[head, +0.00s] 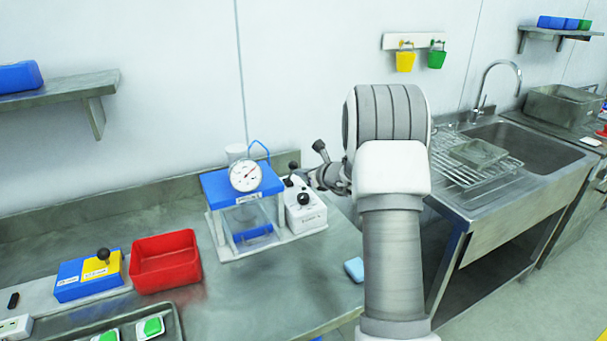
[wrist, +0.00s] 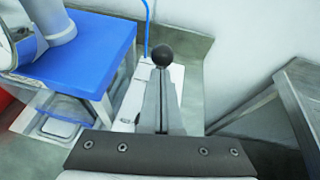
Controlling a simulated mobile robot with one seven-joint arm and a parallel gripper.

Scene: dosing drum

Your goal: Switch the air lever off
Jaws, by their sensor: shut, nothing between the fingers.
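A white box (head: 306,217) stands at the right of the blue-topped device and carries lever parts with black ball knobs. One knob (head: 303,198) is at the front, another (head: 293,166) farther back; I cannot tell from their labels which is the air lever. In the wrist view a black ball knob (wrist: 163,55) shows just beyond my fingertips, with the white box (wrist: 127,103) around and below it. My gripper (wrist: 162,76) is shut and empty, close to that knob; contact cannot be told. In the head view my arm hides part of the gripper.
A red bin (head: 166,262) and a blue-yellow block with a black knob (head: 90,275) are at left. A blue sponge-like block (head: 354,269) lies right; a sink (head: 520,145) is beyond.

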